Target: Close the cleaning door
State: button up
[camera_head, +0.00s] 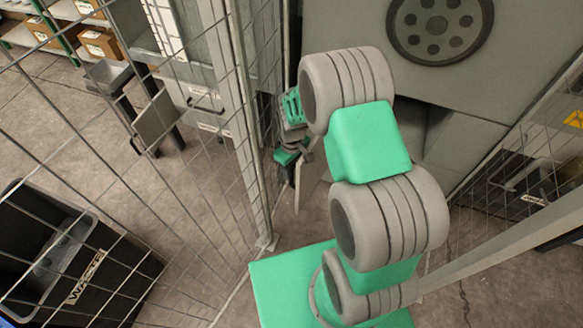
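My gripper (300,152) hangs at the end of my green and grey arm, in front of the grey machine. It is small and partly hidden by the arm links, so I cannot tell whether its fingers are open. A thin pale panel (297,188), seen nearly edge-on, stands just below the gripper; it may be the cleaning door, standing out from the machine (455,130). I cannot tell whether the gripper touches it. The panel's hinge side and any handle are not clear.
A wire mesh fence with a grey post (246,110) stands close left of my gripper. More fencing (540,160) is at the right. A black waste bin (75,260) stands at lower left. Shelves with cardboard boxes (98,43) are at upper left.

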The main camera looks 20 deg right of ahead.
jog(key=shift+c, duration=0.4)
grip_shut()
jog(key=shift+a, duration=0.1)
dwell(0.9)
